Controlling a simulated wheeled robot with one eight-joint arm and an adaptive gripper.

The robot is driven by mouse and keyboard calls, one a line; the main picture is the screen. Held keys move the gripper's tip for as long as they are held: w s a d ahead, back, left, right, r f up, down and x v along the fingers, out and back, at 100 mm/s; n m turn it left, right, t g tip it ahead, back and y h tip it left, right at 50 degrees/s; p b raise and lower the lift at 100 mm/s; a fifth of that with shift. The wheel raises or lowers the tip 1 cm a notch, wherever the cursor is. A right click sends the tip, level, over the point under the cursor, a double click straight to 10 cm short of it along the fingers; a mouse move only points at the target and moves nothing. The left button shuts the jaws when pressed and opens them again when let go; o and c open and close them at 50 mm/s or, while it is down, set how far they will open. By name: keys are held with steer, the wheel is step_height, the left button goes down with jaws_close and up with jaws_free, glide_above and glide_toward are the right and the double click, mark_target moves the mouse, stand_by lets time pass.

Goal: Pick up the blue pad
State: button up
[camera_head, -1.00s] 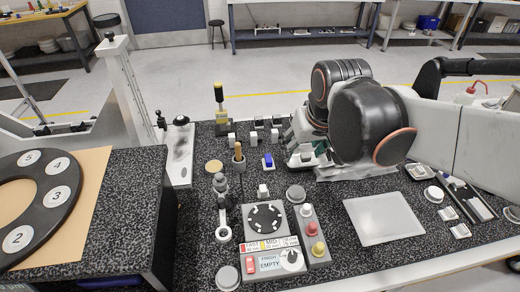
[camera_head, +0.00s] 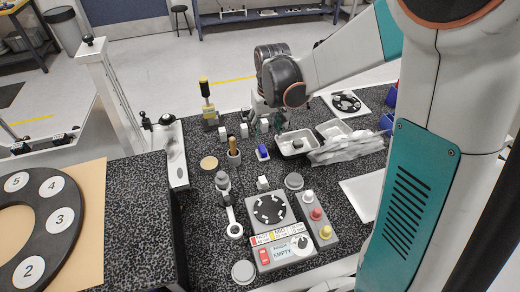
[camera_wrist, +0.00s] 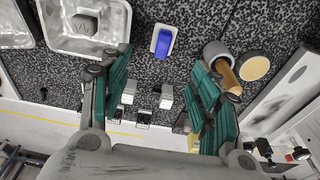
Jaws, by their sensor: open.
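The blue pad (camera_head: 263,152) sits on a small white base on the speckled worktop. It also shows in the wrist view (camera_wrist: 163,42), upper middle, beyond and between the fingertips. My gripper (camera_wrist: 163,68) is open with its teal fingers spread and nothing between them. In the head view my gripper (camera_head: 266,122) is just behind the blue pad, partly hidden by my wrist. It is apart from the pad.
A wooden-handled tool in a grey cup (camera_head: 234,157) stands left of the pad. A metal tray (camera_head: 295,143) lies to its right. Small white blocks (camera_head: 244,131) stand behind it. A control panel (camera_head: 272,211) is in front.

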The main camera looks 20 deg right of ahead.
steer(key=b, duration=0.1)
glide_above(263, 149)
steer(key=f, duration=0.6)
steer(key=shift+s+d, duration=0.15)
steer(key=shift+s, duration=0.05)
steer(key=shift+w+a+f+b, duration=0.15)
steer(key=shift+f+b, duration=0.4)
steer(key=shift+f, duration=0.8)
steer(key=shift+w+a+f+b, duration=0.15)
steer(key=shift+f+b, duration=0.35)
steer(key=shift+f, duration=0.85)
steer(key=shift+d, duration=0.1)
steer(key=shift+c, duration=0.3)
steer(key=c, duration=1)
steer(key=shift+o, duration=0.2)
steer(key=shift+r, duration=0.15)
step_height(263, 149, up, 20)
steer(key=p, duration=0.5)
